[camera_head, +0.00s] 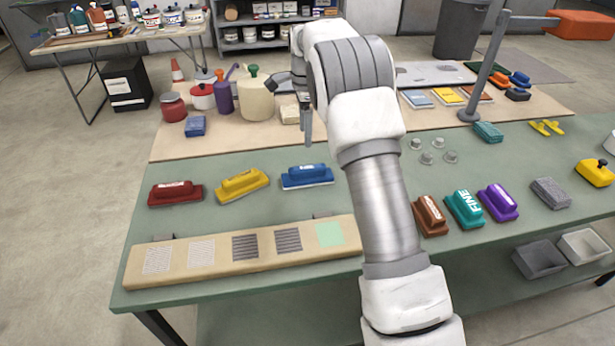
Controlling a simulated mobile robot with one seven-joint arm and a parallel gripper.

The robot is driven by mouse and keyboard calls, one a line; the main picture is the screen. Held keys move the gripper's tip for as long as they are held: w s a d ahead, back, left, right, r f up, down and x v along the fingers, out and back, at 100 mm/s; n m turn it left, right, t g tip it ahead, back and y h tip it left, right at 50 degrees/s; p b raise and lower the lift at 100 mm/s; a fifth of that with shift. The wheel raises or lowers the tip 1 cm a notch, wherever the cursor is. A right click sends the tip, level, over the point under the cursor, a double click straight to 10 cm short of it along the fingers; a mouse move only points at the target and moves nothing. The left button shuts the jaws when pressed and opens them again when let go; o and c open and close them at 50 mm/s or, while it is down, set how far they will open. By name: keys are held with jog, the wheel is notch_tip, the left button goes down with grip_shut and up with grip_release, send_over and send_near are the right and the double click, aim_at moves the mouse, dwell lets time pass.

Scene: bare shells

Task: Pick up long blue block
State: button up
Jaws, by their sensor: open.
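A long blue block (307,177) with a raised grip and white lettering lies on the green tabletop, left of my arm. A smaller blue block (195,126) lies farther back, in front of the red jar. My gripper (305,132) hangs beyond the long blue block, over the back part of the table beside a small beige block. It points down, and its jaws are open with nothing seen between them. My arm hides part of the gripper and the table to its right.
Yellow (241,184) and dark red (175,193) blocks stand left of the long blue block. A beige board (243,252) with several sample patches lies in front. Brown, teal and purple blocks (497,202) sit right of my arm. A grey post (490,65) rises at the back right.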

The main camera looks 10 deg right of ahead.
send_over(308, 167)
jog(key=f, duration=0.8)
jog(key=shift+a, duration=0.25)
jog(key=f, duration=0.5)
jog(key=shift+d+f+b, duration=0.1)
jog(key=shift+d+b, duration=0.1)
jog(key=shift+b, duration=0.1)
grip_shut()
